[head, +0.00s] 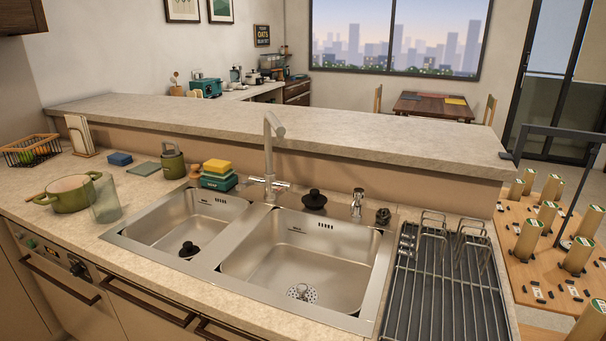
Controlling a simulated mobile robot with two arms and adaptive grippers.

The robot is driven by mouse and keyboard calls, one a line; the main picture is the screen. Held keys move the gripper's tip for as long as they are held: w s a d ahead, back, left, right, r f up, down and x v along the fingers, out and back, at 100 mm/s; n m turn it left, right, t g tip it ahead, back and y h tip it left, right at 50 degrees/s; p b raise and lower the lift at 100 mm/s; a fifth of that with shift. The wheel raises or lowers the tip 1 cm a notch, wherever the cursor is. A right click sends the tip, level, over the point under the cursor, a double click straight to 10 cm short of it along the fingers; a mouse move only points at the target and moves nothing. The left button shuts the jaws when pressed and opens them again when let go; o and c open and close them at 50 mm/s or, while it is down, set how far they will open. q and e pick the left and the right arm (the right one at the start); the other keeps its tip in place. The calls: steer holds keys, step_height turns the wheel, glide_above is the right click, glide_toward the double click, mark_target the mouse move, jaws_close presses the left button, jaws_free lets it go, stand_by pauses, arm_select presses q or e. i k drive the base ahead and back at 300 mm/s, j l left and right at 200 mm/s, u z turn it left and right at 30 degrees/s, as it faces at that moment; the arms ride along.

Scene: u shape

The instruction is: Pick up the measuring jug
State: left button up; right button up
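A clear, see-through vessel (105,201), which looks like the measuring jug, stands upright on the left part of the counter (147,193). It is just right of the green pot (70,196) and overlaps its edge in the picture; I cannot tell whether they touch. Any handle or markings on it are too faint to make out. Neither of my grippers is in view.
A double sink (255,250) with a tall tap (268,150) lies right of the vessel. A drying rack (445,285) is at right. A raised ledge (300,130) runs behind.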

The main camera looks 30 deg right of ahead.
mark_target(102, 202)
steer(key=i+j+z, duration=0.3)
steer(key=j+z, duration=0.25)
steer(key=j, duration=0.2)
steer(key=i+j+z, duration=0.1)
steer(key=j+z, duration=0.2)
steer(key=j, duration=0.15)
steer(key=j+z, duration=0.25)
steer(key=j, duration=0.2)
steer(key=i, duration=0.05)
